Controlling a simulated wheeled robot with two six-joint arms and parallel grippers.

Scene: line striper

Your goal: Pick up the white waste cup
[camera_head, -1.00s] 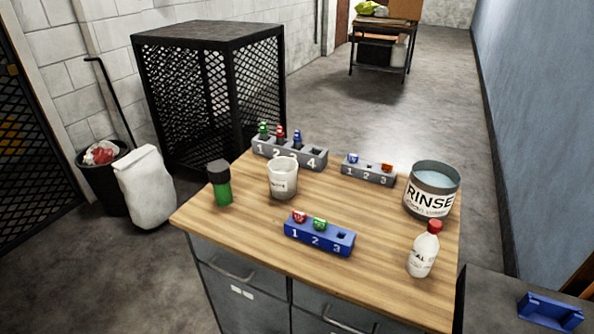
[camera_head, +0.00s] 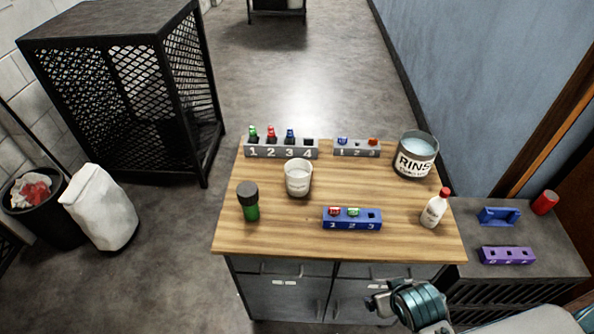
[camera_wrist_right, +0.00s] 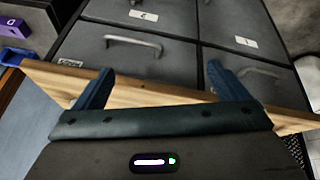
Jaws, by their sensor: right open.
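The white waste cup (camera_head: 298,180) stands upright on the wooden table top (camera_head: 290,236), left of its middle, behind the blue rack. My right gripper (camera_head: 378,302) shows at the bottom of the head view, in front of the table's front edge and well short of the cup. In the right wrist view its two blue fingers (camera_wrist_right: 158,90) are spread apart with nothing between them, facing the drawer fronts. The cup does not show in the wrist view. My left gripper is not in view.
A green bottle with a dark cap (camera_head: 249,202) stands left of the cup. The blue rack (camera_head: 352,220), grey four-slot rack (camera_head: 281,148), grey three-slot rack (camera_head: 357,148), rinse tub (camera_head: 415,158) and red-capped bottle (camera_head: 434,208) surround it. A lower side surface (camera_head: 545,235) lies right.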

